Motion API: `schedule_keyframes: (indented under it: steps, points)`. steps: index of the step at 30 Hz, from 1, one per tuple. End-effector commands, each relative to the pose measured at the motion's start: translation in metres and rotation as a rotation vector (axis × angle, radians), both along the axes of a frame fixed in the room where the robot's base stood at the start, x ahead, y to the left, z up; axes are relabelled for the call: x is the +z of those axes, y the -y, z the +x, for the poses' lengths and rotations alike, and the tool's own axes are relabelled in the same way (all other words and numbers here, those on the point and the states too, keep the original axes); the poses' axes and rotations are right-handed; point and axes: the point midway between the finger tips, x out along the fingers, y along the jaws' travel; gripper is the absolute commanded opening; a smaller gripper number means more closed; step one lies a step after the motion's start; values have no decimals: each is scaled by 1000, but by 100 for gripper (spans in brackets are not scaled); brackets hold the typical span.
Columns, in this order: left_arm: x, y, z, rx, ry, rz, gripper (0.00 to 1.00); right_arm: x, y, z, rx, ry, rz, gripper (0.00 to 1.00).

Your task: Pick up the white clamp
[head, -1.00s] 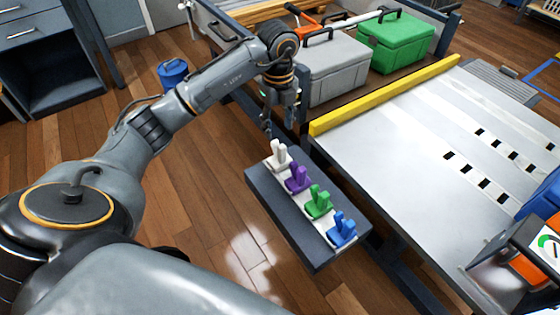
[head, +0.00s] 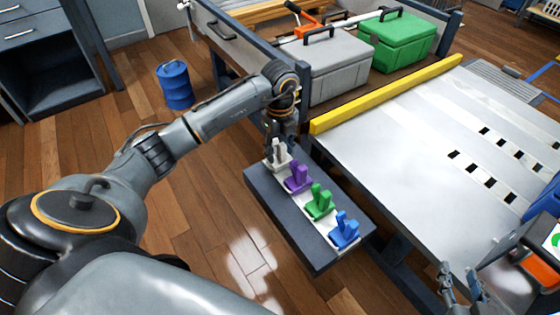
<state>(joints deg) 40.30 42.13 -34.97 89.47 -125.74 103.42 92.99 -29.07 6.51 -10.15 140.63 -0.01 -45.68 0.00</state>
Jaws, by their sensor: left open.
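The white clamp (head: 279,158) stands at the far left end of a row of clamps on a dark shelf block (head: 290,238). My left gripper (head: 277,143) is open and points down right at the clamp's upper part. Its fingers overlap the clamp top in the head view, so I cannot tell whether they touch it. My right gripper (head: 460,271) shows at the bottom right, its two fingers apart with nothing between them, far from the clamp.
A purple clamp (head: 298,179), a green clamp (head: 319,202) and a blue clamp (head: 344,230) stand beside the white one. The metal table (head: 420,165) with a yellow rail (head: 385,95) lies close to the right. A blue barrel (head: 175,85) stands on the floor.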

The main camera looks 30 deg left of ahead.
Motion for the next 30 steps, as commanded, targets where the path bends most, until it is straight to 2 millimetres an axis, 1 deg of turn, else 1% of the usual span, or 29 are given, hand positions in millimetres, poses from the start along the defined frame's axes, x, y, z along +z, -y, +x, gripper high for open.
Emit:
schedule_keyframes:
  steps: [3, 9, 10, 11, 12, 14, 15, 16, 17, 26, 30]
  points:
    - [-4, 0, 0, 1, 1, 0, 47, 5, -2, 3, 2, 29, 7, 40]
    - [-4, 0, 0, 0, 1, 0, 47, 5, -2, 3, 2, 30, 7, 40]
    - [-4, 0, 0, 0, 1, 0, 43, 5, -2, 3, 2, 30, 7, 40]
    - [-4, 0, 0, 0, 1, 0, 37, 5, -2, 3, 2, 30, 7, 40]
    - [-4, 0, 0, 0, 1, 0, 29, 5, -2, 3, 2, 30, 7, 40]
    - [-4, 0, 0, 0, 1, 0, 17, 5, -2, 3, 2, 30, 7, 40]
    - [-4, 0, 0, 0, 1, 0, 8, 5, -2, 3, 2, 29, 7, 40]
    - [-4, 0, 0, 0, 1, 0, 2, 5, -2, 3, 2, 29, 7, 40]
    - [-4, 0, 0, 0, 1, 0, 0, 5, -2, 3, 2, 29, 7, 40]
    - [-2, 0, 0, 0, 2, -1, 0, 5, -2, 3, 2, 28, 7, 40]
    - [3, 0, 1, 0, 3, -1, 0, 3, -1, 1, 1, 9, 2, 40]
